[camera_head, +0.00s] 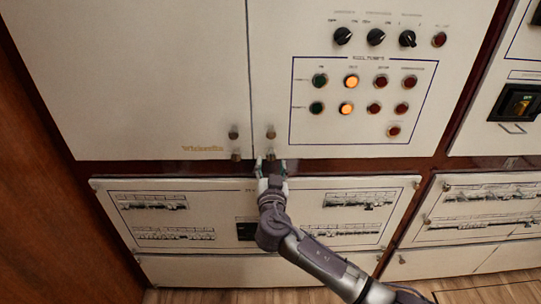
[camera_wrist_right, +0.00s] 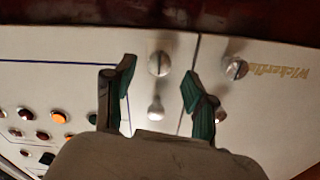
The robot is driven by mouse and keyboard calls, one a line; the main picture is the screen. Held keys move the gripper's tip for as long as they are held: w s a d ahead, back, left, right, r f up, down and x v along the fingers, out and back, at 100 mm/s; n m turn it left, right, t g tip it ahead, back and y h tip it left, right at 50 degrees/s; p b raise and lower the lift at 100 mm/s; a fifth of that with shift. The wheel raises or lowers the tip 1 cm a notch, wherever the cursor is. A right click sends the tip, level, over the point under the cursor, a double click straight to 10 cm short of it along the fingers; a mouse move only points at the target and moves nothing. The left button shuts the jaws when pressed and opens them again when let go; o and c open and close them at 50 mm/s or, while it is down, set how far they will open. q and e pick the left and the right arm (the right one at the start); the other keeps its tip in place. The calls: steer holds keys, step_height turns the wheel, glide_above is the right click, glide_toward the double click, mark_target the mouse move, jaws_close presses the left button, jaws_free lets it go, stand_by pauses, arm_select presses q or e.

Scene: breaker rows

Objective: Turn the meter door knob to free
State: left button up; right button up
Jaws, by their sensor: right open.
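Two pairs of small round metal knobs sit at the bottom of two cream doors, either side of their seam. On the right door are a lower knob (camera_wrist_right: 159,63) and an upper knob (camera_head: 271,132). On the left door are a lower knob (camera_head: 236,155) and an upper knob (camera_head: 233,132). Which one is the meter door knob I cannot tell. My right gripper (camera_head: 271,162) is open just below the right door's knobs. In the wrist view its dark green fingers (camera_wrist_right: 158,78) stand either side of the right door's lower knob, with visible gaps. My left gripper is out of view.
The right door carries black rotary switches (camera_head: 376,36) and a framed panel of lamps and buttons (camera_head: 362,121). Below a dark red rail (camera_head: 335,165) is a breaker panel (camera_head: 305,193), partly behind my arm. A wooden wall (camera_head: 45,200) stands at the left.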

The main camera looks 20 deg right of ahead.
mark_target(271, 158)
steer(key=shift+x, duration=1.7)
steer(key=shift+s+d, duration=0.1)
